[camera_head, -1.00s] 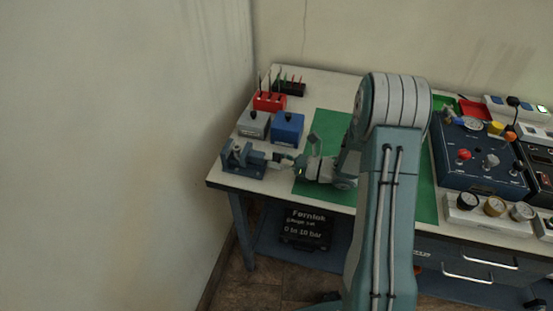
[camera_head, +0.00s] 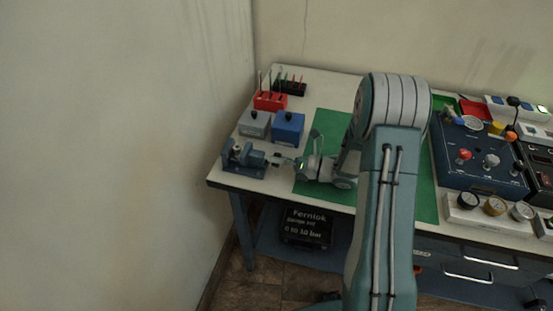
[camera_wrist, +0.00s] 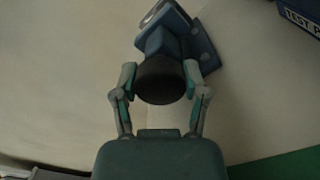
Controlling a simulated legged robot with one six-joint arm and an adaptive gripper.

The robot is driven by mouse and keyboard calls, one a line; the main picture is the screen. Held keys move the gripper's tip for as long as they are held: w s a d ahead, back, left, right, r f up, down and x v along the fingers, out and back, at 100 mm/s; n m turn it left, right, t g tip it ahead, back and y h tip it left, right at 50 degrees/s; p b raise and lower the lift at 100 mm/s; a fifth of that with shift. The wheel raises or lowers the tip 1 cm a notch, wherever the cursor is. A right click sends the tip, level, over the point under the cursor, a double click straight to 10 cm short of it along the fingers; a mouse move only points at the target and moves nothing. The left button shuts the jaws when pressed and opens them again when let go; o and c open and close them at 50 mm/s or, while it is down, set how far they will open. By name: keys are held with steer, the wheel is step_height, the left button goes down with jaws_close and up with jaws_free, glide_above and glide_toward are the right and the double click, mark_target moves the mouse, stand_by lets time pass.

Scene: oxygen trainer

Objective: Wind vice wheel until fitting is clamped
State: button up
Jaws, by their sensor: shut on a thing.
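The blue vice (camera_head: 238,154) stands at the left front corner of the bench, and its body also shows in the wrist view (camera_wrist: 165,38). The dark round vice wheel (camera_wrist: 161,82) faces the wrist camera. My gripper (camera_wrist: 160,80) has a finger on each side of the wheel and is shut on it. In the head view my gripper (camera_head: 285,162) reaches in from the right, level with the vice. The fitting is too small and dark to make out in the vice jaws.
A grey box (camera_head: 254,124) and a blue box (camera_head: 287,127) stand just behind the vice. A red holder (camera_head: 270,101) is behind them. A green mat (camera_head: 330,124) lies to the right, under my arm. The wall is close on the left.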

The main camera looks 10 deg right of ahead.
steer(key=m, duration=0.6)
steer(key=shift+w+d+f+m, duration=0.1)
steer(key=shift+m, duration=0.2)
steer(key=m, duration=0.5)
steer(key=shift+f, duration=0.15)
steer(key=shift+m, duration=0.3)
steer(key=o, duration=1.2)
steer(key=shift+d, duration=0.15)
steer(key=shift+c, duration=0.2)
steer(key=shift+d, duration=0.1)
